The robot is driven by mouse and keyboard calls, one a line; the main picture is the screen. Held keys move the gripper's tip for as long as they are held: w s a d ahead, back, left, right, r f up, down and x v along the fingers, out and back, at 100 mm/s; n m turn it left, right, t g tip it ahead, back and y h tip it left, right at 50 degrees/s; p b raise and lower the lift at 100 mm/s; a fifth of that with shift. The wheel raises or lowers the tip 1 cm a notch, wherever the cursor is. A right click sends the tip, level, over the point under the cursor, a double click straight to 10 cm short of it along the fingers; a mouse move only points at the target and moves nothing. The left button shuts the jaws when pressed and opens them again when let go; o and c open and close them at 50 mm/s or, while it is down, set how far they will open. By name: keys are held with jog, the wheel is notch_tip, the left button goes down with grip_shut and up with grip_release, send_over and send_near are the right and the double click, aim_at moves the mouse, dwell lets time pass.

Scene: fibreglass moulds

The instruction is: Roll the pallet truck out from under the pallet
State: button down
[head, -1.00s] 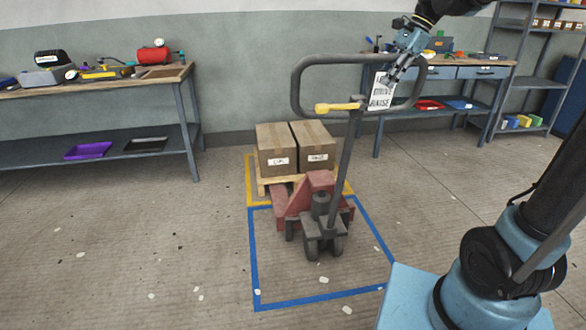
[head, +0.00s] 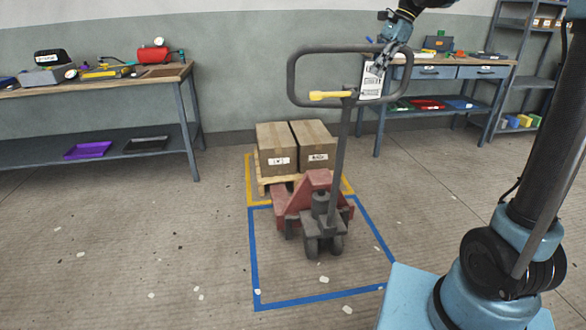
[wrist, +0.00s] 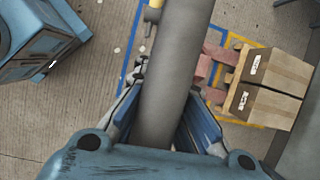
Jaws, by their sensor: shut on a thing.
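The red pallet truck (head: 313,195) stands with its grey steering wheels in the blue floor outline and its front end at the wooden pallet (head: 264,186); its forks are mostly hidden. Two cardboard boxes (head: 276,150) sit on the pallet. The truck's grey loop handle (head: 292,77) rises on a pole, with a yellow lever (head: 328,96) and a hanging label. My gripper (head: 381,64) is shut on the right part of the loop. In the wrist view the grey tube (wrist: 178,70) lies between my fingers (wrist: 163,118); boxes and pallet (wrist: 232,86) show at right.
A blue floor outline (head: 252,262) surrounds the truck's rear; a yellow outline (head: 249,172) surrounds the pallet. Workbenches stand at left (head: 120,82) and back right (head: 440,84), and shelving (head: 530,82) at far right. The floor in front and at left is clear apart from small flecks.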

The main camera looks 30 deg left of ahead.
jog(key=c, duration=1.6)
grip_release()
jog(key=shift+s, duration=0.1)
jog(key=shift+r, duration=0.1)
jog(key=v, duration=0.7)
jog(key=shift+w+r, duration=0.25)
jog(key=shift+s+d+r, duration=0.35)
jog(key=shift+s+r, duration=0.05)
jog(key=shift+r, duration=1.15)
jog(key=shift+s+d+r, duration=0.3)
jog(key=shift+s+r, duration=0.1)
jog(key=shift+r, duration=1.15)
jog(key=shift+s+d+r, duration=0.35)
jog(key=shift+s+r, duration=0.05)
jog(key=shift+r, duration=1.15)
